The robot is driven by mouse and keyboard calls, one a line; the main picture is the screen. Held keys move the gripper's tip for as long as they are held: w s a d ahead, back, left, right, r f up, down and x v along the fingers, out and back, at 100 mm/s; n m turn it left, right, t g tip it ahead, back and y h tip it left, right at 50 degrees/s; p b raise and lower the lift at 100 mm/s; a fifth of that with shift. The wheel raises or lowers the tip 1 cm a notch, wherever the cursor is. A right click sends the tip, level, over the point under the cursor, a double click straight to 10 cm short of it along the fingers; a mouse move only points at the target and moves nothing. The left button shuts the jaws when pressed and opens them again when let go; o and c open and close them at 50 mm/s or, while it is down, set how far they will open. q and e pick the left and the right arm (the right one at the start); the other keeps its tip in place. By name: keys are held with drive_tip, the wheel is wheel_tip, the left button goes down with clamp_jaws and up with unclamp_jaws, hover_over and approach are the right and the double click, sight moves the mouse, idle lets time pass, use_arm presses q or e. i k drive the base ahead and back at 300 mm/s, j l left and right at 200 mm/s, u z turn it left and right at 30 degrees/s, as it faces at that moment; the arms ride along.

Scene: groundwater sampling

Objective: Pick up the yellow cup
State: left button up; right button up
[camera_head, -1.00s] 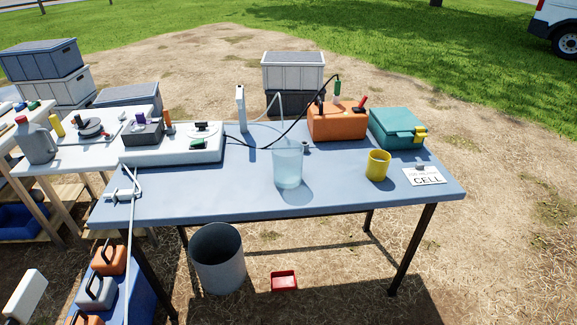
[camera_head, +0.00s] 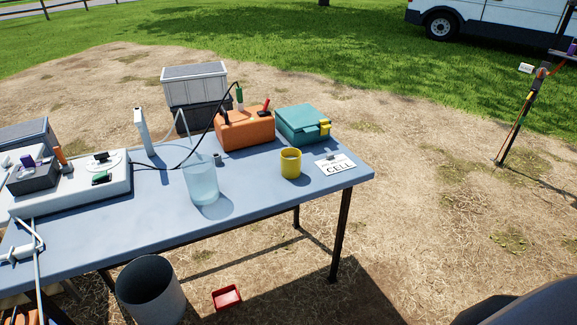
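The yellow cup (camera_head: 291,164) stands upright on the blue-grey table (camera_head: 130,214), near its right end. It is between a clear beaker (camera_head: 201,182) on its left and a white card marked CELL (camera_head: 336,165) on its right. Neither of my grippers shows in the head view. A dark rounded shape at the bottom right corner looks like part of my own arm.
An orange case (camera_head: 245,131) with a black cable and a teal box (camera_head: 302,124) stand behind the cup. A grey bucket (camera_head: 150,290) and a red tray (camera_head: 227,297) are on the ground below the table. Open ground lies right of the table.

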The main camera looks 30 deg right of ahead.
sight(290, 157)
drive_tip(key=i+l+u, duration=0.1)
drive_tip(key=l+u, duration=0.15)
drive_tip(key=l, duration=0.35)
drive_tip(key=l+u, duration=0.2)
drive_tip(key=l, duration=0.35)
drive_tip(key=i, duration=0.55)
